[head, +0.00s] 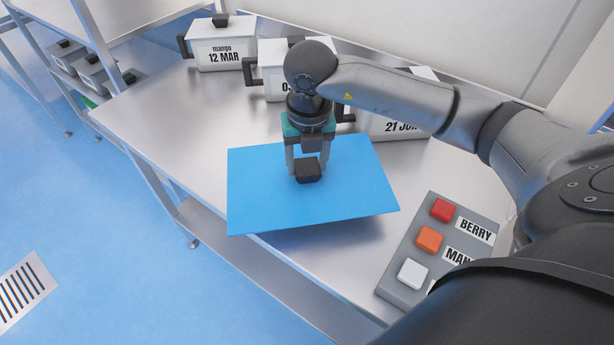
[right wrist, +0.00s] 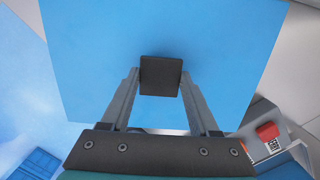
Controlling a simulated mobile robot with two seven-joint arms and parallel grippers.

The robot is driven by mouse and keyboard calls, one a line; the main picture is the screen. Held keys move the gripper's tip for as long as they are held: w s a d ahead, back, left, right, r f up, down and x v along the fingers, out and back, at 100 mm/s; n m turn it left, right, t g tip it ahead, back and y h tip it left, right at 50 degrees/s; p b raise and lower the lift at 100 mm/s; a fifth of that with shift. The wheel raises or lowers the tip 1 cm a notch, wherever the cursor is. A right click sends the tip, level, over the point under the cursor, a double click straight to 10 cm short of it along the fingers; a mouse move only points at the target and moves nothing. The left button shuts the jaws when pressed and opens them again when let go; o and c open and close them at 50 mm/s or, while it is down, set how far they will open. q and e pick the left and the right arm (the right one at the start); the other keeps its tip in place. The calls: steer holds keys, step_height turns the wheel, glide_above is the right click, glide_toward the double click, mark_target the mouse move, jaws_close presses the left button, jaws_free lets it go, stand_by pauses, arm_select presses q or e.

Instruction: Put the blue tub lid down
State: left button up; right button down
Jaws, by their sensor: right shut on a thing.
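The blue tub lid (head: 345,190) is a flat blue rectangle with a black block-shaped knob (head: 308,170) on top. My right gripper (head: 307,166) is shut on that knob from above and holds the lid over the front part of the steel table. The lid's front edge reaches out past the table's front edge. In the right wrist view the lid (right wrist: 220,50) fills most of the picture, and the knob (right wrist: 160,75) sits between the fingertips. Whether the lid touches the table cannot be told for certain. My left gripper is not in view.
A grey button panel (head: 420,262) with red, orange and white buttons is at the right. The steel table (head: 150,110) is clear at the left. A shelf rack stands behind left.

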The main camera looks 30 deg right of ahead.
mark_target(307, 169)
steer(key=shift+f, duration=2.1)
steer(key=shift+f+b, duration=0.15)
steer(key=shift+b, duration=0.25)
steer(key=shift+c, duration=0.6)
jaws_free()
steer(key=shift+r, duration=0.2)
steer(key=r, duration=0.4)
steer(key=s+r+p, duration=0.1)
steer(key=r, duration=0.6)
steer(key=shift+s+a+r+p, duration=0.2)
steer(key=shift+a+r+p, duration=0.1)
steer(key=shift+r, duration=0.1)
